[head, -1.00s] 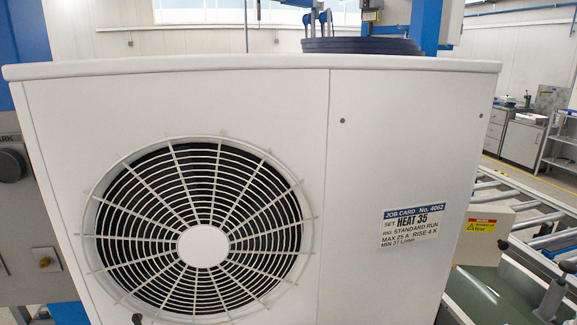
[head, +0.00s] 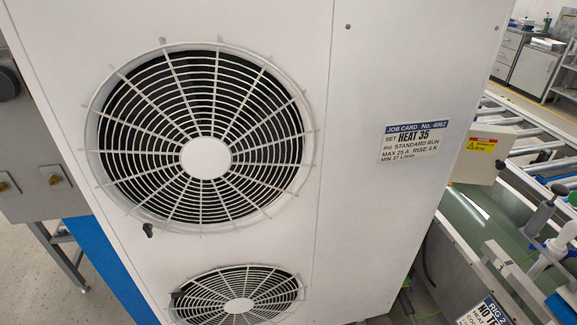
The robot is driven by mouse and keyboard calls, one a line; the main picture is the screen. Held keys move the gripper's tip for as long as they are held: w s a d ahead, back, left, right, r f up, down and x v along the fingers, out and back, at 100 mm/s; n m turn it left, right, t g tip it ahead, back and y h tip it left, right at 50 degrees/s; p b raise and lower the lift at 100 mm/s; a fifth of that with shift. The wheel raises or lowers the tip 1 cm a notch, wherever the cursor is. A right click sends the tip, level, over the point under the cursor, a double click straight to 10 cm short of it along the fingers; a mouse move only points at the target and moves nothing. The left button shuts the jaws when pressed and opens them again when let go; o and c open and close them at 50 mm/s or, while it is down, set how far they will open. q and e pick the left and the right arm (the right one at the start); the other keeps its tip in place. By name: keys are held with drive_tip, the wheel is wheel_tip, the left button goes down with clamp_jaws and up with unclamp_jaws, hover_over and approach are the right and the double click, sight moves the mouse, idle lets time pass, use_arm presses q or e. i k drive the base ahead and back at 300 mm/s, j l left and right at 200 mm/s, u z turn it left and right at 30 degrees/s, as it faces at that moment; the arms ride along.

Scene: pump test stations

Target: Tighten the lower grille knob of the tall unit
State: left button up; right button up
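The tall unit (head: 360,70) is a white cabinet that fills the middle of the head view. Its upper fan grille (head: 206,158) is round with a white hub. Part of a lower fan grille (head: 239,305) shows at the bottom edge. A small dark knob (head: 148,230) sits at the lower left rim of the upper grille. Another small dark knob (head: 176,295) sits at the upper left of the lower grille. I cannot tell whether either is tight. Neither of my grippers is in view.
A job card label (head: 416,140) is on the unit's front. A roller conveyor (head: 535,135) and a station with a yellow warning label (head: 481,145) and grey-green handles stand at right. A grey panel with brass fittings (head: 54,179) is at left. Grey floor shows at lower left.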

sight(178, 293)
drive_tip(key=j+u, duration=0.15)
drive_tip(key=u, duration=0.8)
